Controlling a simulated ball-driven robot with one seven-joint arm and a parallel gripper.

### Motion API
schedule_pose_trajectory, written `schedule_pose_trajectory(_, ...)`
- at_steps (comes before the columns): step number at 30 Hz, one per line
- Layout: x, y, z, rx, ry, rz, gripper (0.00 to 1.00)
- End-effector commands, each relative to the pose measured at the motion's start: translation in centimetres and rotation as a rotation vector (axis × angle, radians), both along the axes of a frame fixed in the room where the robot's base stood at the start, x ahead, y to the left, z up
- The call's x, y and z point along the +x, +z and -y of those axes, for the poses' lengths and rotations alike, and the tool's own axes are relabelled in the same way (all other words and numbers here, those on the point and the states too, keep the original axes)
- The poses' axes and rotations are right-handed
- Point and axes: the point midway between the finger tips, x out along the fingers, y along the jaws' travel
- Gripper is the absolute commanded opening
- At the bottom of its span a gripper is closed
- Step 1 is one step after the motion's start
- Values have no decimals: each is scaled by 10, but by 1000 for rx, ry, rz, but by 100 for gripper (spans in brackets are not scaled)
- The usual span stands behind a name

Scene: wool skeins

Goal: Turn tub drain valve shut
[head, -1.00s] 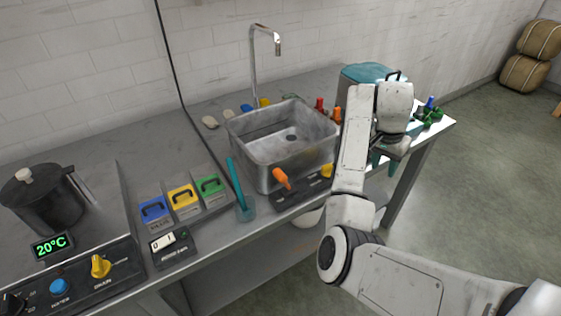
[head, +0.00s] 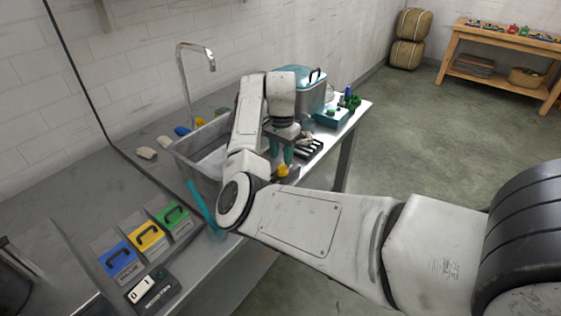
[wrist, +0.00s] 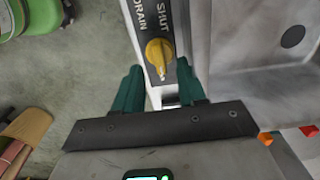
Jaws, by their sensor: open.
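The yellow drain valve knob (wrist: 160,55) sits on a dark strip marked DRAIN and SHUT in the wrist view. Its exact pointing is hard to tell. In the head view the knob (head: 283,171) shows at the front of the tub, just below my fingers. My gripper (wrist: 159,68) is open and empty, with one teal finger on either side of the knob's near end; whether they touch it is unclear. It also shows in the head view (head: 282,154). The metal tub (head: 182,158) is partly hidden behind my arm.
A lidded teal-topped container (head: 312,95) stands right of the tub, with a teal tray (head: 332,118) beside it. A tall tap (head: 198,50) rises behind the tub.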

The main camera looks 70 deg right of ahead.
Motion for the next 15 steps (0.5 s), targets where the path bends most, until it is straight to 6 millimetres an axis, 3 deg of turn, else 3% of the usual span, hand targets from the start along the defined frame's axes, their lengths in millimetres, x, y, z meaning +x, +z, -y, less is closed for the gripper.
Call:
schedule_pose_trajectory(6,0,-27,0,0,2,0,40)
schedule_pose_trajectory(15,0,-34,0,0,1,1,40)
